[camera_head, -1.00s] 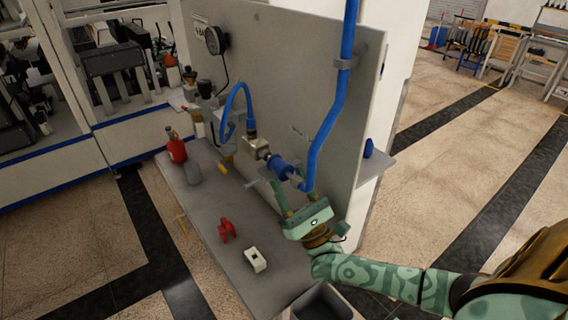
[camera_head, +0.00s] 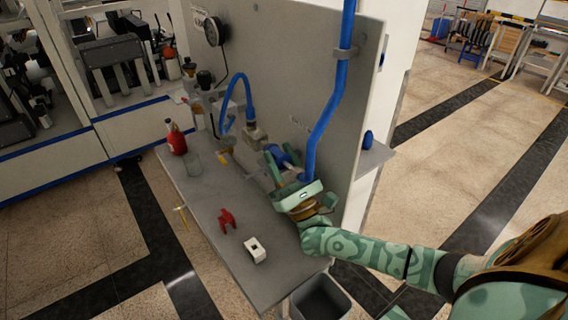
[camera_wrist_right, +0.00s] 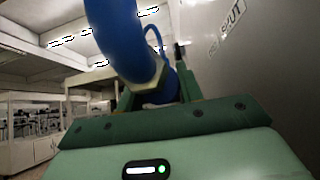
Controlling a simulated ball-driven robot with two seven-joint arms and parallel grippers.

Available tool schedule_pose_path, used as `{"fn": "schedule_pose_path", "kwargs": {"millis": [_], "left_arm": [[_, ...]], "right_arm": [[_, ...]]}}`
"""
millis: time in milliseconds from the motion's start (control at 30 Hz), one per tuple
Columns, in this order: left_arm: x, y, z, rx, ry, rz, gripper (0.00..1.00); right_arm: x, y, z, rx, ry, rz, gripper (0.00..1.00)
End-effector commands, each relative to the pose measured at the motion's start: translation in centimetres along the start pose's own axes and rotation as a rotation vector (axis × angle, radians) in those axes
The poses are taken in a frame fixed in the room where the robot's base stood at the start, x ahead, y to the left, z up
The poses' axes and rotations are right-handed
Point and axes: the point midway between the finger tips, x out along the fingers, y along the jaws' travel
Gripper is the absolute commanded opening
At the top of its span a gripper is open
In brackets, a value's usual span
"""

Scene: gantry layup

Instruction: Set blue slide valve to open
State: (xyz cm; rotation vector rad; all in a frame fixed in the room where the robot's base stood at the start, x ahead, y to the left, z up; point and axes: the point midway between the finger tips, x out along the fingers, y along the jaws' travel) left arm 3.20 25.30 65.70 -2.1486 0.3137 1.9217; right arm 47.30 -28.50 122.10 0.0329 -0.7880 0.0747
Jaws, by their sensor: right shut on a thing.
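The blue slide valve (camera_head: 278,152) sits on the pipe run in front of the grey panel, between a metal fitting and the thick blue pipe. My right gripper (camera_head: 283,163) reaches it from the front and is shut on it. In the right wrist view the blue valve body (camera_wrist_right: 168,88) lies between the green fingers, partly hidden by the blue pipe and the gripper body. I cannot read the slide's position. My left gripper is not in view.
The thick blue pipe (camera_head: 328,118) rises close beside my right gripper. A red clamp-like part (camera_head: 227,220), a white block (camera_head: 255,250) and a red bottle (camera_head: 176,139) stand on the grey bench (camera_head: 215,200). A grey bin (camera_head: 320,298) stands below.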

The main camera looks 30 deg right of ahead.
Motion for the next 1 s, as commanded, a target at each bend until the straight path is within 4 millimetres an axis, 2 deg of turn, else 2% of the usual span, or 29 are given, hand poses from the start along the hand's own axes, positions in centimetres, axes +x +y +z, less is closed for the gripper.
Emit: {"fn": "schedule_pose_path", "kwargs": {"millis": [167,200,233,267,533,633,767,1000], "left_arm": [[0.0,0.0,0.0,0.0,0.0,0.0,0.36],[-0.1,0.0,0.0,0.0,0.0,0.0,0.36],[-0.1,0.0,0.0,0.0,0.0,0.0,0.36],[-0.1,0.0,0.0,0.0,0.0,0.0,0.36],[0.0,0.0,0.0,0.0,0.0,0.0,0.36],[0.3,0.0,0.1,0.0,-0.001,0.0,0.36],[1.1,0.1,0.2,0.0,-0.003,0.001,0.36],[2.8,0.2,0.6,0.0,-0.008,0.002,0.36]], "right_arm": [[0.2,-0.1,0.0,-0.002,0.0,-0.001,0.0],[0.2,-0.1,0.0,-0.003,0.0,-0.001,0.4],[0.2,-0.1,0.0,-0.003,0.0,-0.001,0.48],[0.2,-0.1,0.0,-0.003,0.0,-0.001,0.51],[0.1,-0.1,0.0,-0.002,0.001,0.0,0.51],[-0.7,-0.1,-0.1,-0.002,0.003,0.0,0.51],[-3.3,-0.1,-0.3,-0.002,0.007,0.002,0.51],[-8.9,0.0,-0.5,-0.002,0.007,0.001,0.51]]}}
